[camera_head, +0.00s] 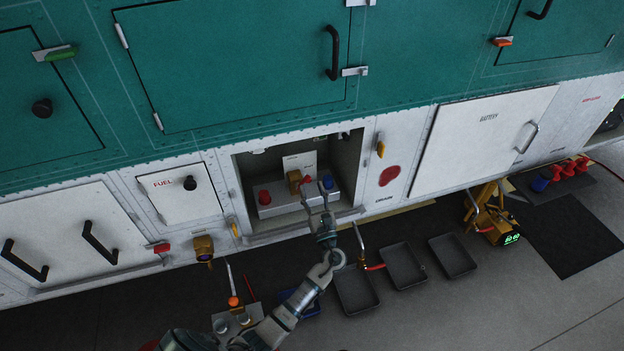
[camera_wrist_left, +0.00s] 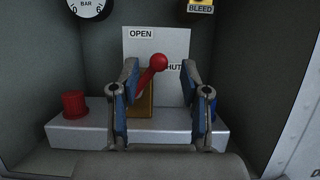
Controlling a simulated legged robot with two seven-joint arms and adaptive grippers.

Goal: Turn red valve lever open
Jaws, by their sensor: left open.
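The red valve lever (camera_wrist_left: 152,68) sticks up from a brass-coloured valve body (camera_wrist_left: 144,98) in the left wrist view, its round knob leaning right. A white plate (camera_wrist_left: 150,48) behind it reads OPEN at left and SHUT, partly hidden, at right. In the head view the lever (camera_head: 304,181) and valve body (camera_head: 294,180) sit in an open recess in the helicopter's side. My left gripper (camera_wrist_left: 160,82) is open, with the lever showing between its fingers; contact cannot be told. In the head view the left gripper (camera_head: 318,198) is at the recess opening. My right gripper is not in view.
A red cap (camera_wrist_left: 75,104) and a blue cap (camera_head: 328,182) flank the valve on a pale block (camera_wrist_left: 60,134). A gauge (camera_wrist_left: 90,6) and a BLEED tag (camera_wrist_left: 201,5) are above. The recess walls are close on both sides. Dark trays (camera_head: 403,265) lie on the floor below.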

